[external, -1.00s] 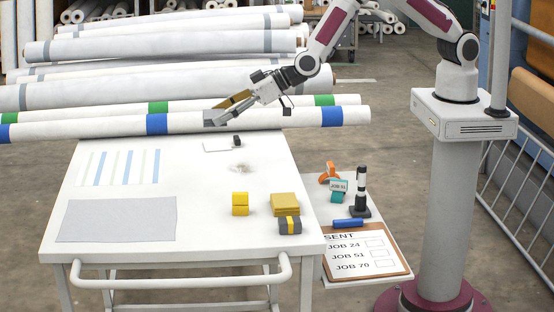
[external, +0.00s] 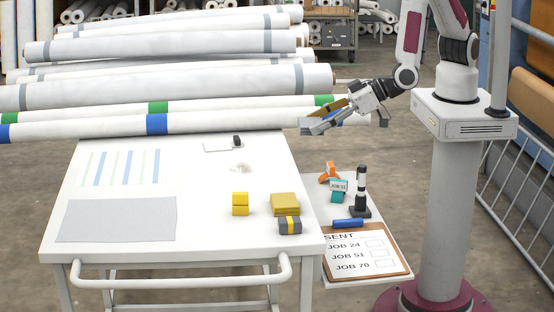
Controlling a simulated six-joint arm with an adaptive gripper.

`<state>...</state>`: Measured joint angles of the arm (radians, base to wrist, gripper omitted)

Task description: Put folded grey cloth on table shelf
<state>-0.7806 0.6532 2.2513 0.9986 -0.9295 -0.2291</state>
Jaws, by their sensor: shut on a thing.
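My gripper (external: 333,116) is in the upper right of the external view, in the air behind and to the right of the white table (external: 200,250). It is shut on a flat grey piece, which looks like the folded grey cloth (external: 314,127). A yellowish part shows just above the grey piece; I cannot tell whether it is a finger or something held. The white side shelf (external: 322,206) is at the table's right edge, lower and nearer than my gripper.
The shelf carries an orange clip (external: 329,172), a teal JOB 51 clip (external: 338,190), a black-and-white post (external: 361,190), a blue marker (external: 348,224) and a clipboard (external: 365,250). The table holds yellow blocks (external: 240,204), yellow folded cloth (external: 284,204) and a grey sheet (external: 118,220). Long rolls (external: 215,120) lie behind.

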